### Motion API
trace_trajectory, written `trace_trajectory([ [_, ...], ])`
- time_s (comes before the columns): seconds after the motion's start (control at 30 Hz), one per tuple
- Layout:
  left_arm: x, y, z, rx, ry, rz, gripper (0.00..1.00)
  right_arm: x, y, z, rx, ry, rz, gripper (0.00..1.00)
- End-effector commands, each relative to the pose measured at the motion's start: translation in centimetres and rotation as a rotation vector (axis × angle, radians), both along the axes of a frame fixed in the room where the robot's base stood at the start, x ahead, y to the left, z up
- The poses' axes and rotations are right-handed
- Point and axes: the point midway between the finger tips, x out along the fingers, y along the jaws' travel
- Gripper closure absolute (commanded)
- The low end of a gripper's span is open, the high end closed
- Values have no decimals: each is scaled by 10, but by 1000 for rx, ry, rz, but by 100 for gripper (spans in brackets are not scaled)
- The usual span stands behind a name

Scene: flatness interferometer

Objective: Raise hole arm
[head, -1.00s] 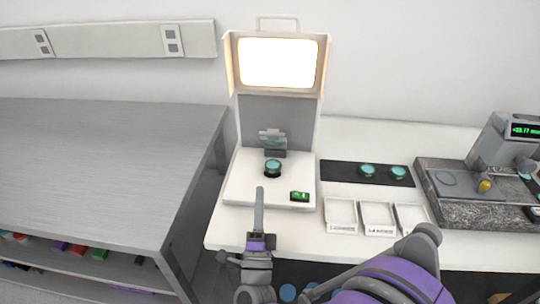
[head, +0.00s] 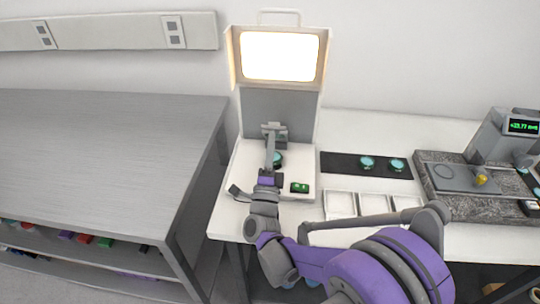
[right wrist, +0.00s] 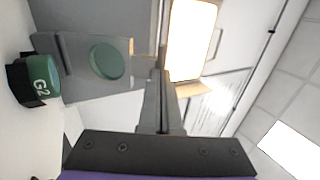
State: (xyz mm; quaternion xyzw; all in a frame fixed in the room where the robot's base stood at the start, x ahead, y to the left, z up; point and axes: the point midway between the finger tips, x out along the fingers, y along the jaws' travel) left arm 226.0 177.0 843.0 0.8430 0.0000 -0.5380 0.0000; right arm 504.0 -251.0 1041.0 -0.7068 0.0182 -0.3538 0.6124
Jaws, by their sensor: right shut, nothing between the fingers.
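The hole arm (head: 280,128) is a grey plate at the back of the white interferometer base. In the right wrist view its plate (right wrist: 70,75) shows a round green disc or window. My right gripper (head: 270,140) is shut and empty, its fingers reaching up to the plate. In the right wrist view the fingertips (right wrist: 162,75) are beside the plate's right end; I cannot tell whether they touch. A teal puck (head: 279,158) sits on the base, partly hidden by my fingers. My left gripper is out of view.
A bright lit screen (head: 280,56) stands above the base. To the right are a dark mat (head: 340,162) with two teal pucks, white trays (head: 339,204) and a granite plate (head: 450,205) with a readout.

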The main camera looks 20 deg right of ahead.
Motion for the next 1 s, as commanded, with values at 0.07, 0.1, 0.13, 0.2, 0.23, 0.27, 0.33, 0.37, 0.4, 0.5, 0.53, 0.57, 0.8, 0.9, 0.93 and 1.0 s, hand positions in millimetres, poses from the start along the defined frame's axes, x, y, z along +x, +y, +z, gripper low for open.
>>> trace_trajectory([
  [0.07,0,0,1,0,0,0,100,3,-2,2,0,0,-1,100],
  [0.1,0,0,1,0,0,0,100,4,-3,2,-1,0,0,100],
  [0.13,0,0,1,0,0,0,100,4,-3,3,-1,0,0,100],
  [0.2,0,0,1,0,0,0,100,5,-3,3,-1,0,0,100],
  [0.23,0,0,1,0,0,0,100,5,-3,3,-1,0,0,100],
  [0.27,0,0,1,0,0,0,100,4,-3,3,-1,0,0,100],
  [0.33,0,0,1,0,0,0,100,4,-3,3,-1,0,0,100],
  [0.37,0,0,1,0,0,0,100,4,-3,3,-1,0,0,100],
  [0.4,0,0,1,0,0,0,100,4,-3,2,-1,0,0,100],
  [0.5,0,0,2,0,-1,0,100,5,-3,3,2,3,0,100],
  [0.53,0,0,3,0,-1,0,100,5,-3,4,4,6,0,100],
  [0.57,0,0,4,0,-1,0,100,5,-3,5,6,9,0,100],
  [0.8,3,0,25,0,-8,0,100,13,-8,21,53,84,0,100],
  [0.9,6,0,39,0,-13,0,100,20,-13,31,89,140,0,100],
  [0.93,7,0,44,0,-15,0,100,23,-14,34,101,161,0,100],
  [1.0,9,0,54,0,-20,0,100,30,-18,41,131,209,0,100],
])
